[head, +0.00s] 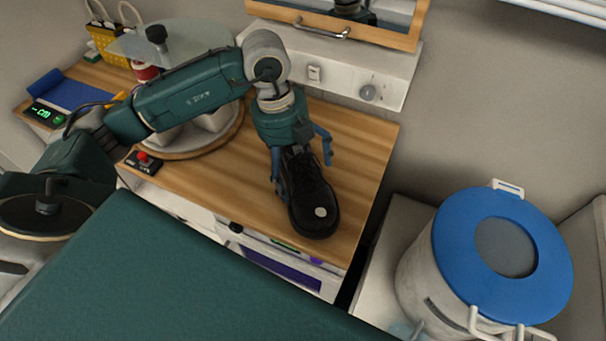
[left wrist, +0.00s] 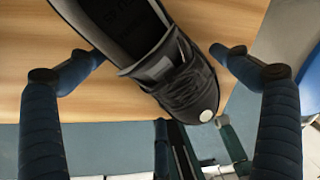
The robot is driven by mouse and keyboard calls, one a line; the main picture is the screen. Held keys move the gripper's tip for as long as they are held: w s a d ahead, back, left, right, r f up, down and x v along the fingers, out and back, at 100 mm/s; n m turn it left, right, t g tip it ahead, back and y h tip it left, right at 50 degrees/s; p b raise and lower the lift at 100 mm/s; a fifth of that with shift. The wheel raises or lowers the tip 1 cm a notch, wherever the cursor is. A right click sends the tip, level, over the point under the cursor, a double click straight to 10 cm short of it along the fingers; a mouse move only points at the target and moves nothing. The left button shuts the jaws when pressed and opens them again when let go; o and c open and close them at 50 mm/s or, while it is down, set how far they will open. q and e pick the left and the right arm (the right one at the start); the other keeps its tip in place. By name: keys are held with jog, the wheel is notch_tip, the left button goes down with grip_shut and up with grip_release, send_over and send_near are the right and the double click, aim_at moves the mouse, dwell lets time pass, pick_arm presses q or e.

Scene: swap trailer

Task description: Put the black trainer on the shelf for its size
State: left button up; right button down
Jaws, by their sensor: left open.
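The black trainer (head: 312,205) sits on the wooden counter, its toe with a pale round spot near the counter's front edge. In the left wrist view the trainer (left wrist: 170,70) shows its opening and laces, lying at a slant between the fingers. My left gripper (head: 303,172) is over the heel end of the trainer, with its blue fingers spread on either side. My right gripper is not in view.
The wooden counter (head: 365,150) has bare room right of the shoe. A red-button box (head: 144,161) and a round wooden-rimmed tray (head: 225,137) are to the left. A white bin with a blue lid (head: 550,258) stands at the right. A handled wooden-framed cabinet (head: 290,18) hangs behind.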

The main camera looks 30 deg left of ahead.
pick_arm(q)
jog(key=shift+f, duration=0.4)
jog(key=c, duration=1.6)
jog(key=shift+r, duration=0.15)
jog(key=shift+w+r, duration=0.1)
jog(key=shift+r, duration=9.8)
